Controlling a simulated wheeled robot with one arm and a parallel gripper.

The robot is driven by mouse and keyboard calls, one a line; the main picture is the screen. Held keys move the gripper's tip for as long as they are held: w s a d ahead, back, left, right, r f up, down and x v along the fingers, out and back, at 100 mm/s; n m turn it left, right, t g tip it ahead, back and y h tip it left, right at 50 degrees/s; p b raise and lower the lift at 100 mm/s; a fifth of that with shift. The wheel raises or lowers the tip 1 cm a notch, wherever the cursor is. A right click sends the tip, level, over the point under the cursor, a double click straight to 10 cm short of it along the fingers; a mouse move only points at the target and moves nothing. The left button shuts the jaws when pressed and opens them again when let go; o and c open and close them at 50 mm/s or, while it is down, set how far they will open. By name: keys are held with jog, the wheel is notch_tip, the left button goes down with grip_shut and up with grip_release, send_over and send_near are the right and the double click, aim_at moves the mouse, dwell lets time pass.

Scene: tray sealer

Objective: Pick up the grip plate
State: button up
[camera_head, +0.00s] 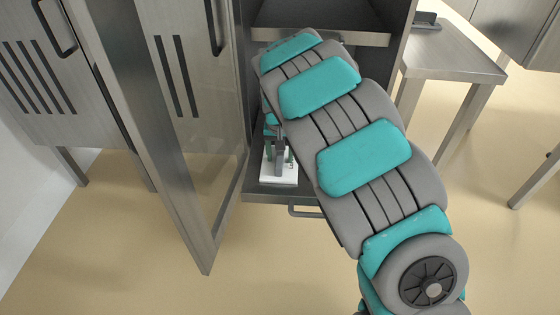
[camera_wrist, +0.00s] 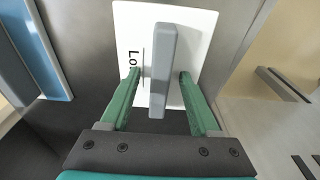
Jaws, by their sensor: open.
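The grip plate (camera_head: 278,174) is a white plate with black lettering and a grey upright handle. In the head view it lies on the metal surface inside the open cabinet, near its front edge. In the wrist view the white plate (camera_wrist: 195,40) is partly covered by its grey handle (camera_wrist: 162,65). My gripper (camera_wrist: 160,75) has green fingers, one on each side of the handle, with visible gaps, so it is open and around the handle without closing on it. In the head view my gripper (camera_head: 279,152) is partly hidden behind my arm.
An open glazed door (camera_head: 190,130) stands left of the plate. A metal shelf (camera_head: 320,37) is above and behind. A drawer handle (camera_head: 305,211) sticks out below the front edge. A metal table (camera_head: 450,55) stands at the right. The floor in front is clear.

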jog(key=shift+f, duration=0.1)
jog(key=shift+c, duration=0.4)
grip_shut()
dwell(0.3)
